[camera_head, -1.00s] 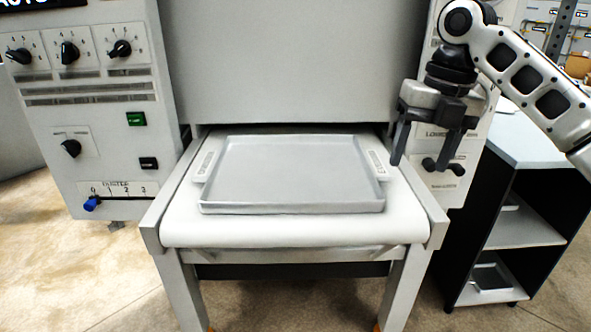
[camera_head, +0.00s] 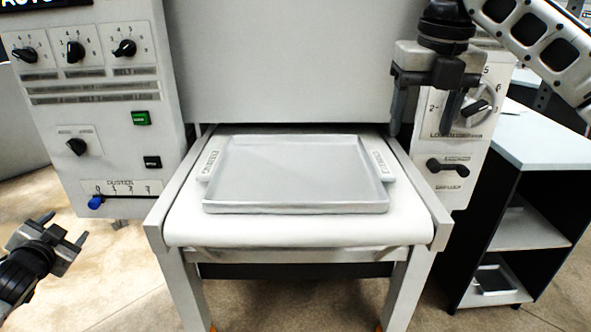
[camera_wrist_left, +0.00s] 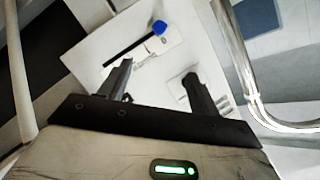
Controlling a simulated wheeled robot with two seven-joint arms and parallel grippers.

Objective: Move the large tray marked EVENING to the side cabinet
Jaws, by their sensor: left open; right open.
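A large grey tray (camera_head: 295,172) lies flat on the white belt (camera_head: 300,229) of the sheeter, with a labelled handle on its left and right sides. The label text is too small to read. The side cabinet (camera_head: 553,148), with a pale top and open shelves, stands at the right. My left gripper (camera_head: 64,232) is open and empty at the lower left, apart from the tray. My right gripper (camera_head: 424,125) is open and empty, above and right of the tray, in front of the right control panel. In the left wrist view, the open left fingers (camera_wrist_left: 158,88) have nothing between them.
The left control panel (camera_head: 85,100) has knobs and a blue-tipped lever (camera_head: 95,202), also visible in the left wrist view (camera_wrist_left: 160,28). The right panel (camera_head: 465,150) has a dial and a black handle. A small dark tray (camera_head: 494,279) sits on the cabinet's low shelf. The cabinet top looks clear.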

